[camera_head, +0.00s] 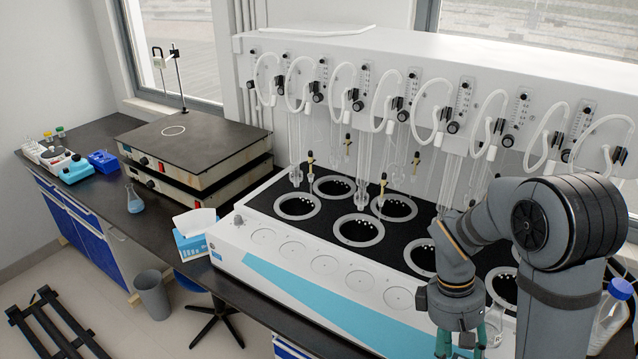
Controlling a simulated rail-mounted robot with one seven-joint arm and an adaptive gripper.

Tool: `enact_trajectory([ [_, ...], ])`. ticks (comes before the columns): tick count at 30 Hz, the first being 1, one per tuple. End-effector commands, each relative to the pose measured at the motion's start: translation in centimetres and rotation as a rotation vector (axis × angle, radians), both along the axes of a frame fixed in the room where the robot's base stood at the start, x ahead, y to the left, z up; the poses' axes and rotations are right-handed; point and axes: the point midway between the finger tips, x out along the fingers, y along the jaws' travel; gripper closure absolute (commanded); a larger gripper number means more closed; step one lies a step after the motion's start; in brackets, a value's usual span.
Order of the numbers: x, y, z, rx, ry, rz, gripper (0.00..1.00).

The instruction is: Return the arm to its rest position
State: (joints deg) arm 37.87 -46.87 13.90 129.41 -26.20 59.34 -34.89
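My arm rises at the right front of the view and bends down over the front right part of the multi distiller (300,270). My gripper (460,345) points down at the bottom edge of the picture, in front of the distiller's front panel. Its green fingers show only in part and are cut off by the frame. I cannot tell whether they are open or shut, or whether they hold anything.
The distiller's black top has several round heating wells and glass tubes above it. A blue-capped bottle (612,310) stands at the far right, beside my arm. A tissue box (192,240), a blue flask (134,200) and stacked hotplates (190,150) stand left.

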Motion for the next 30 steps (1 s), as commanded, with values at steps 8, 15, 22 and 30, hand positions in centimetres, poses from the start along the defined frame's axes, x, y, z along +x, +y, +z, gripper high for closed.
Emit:
enact_trajectory([
  [8,1.4,1.2,1.0,0.019,-0.049,0.009,0.51],
  [15,1.7,1.4,1.0,0.022,-0.058,0.01,0.51],
  [22,1.7,1.4,1.0,0.022,-0.057,0.01,0.51],
  [30,1.0,0.2,0.8,0.02,-0.028,-0.019,0.51],
])
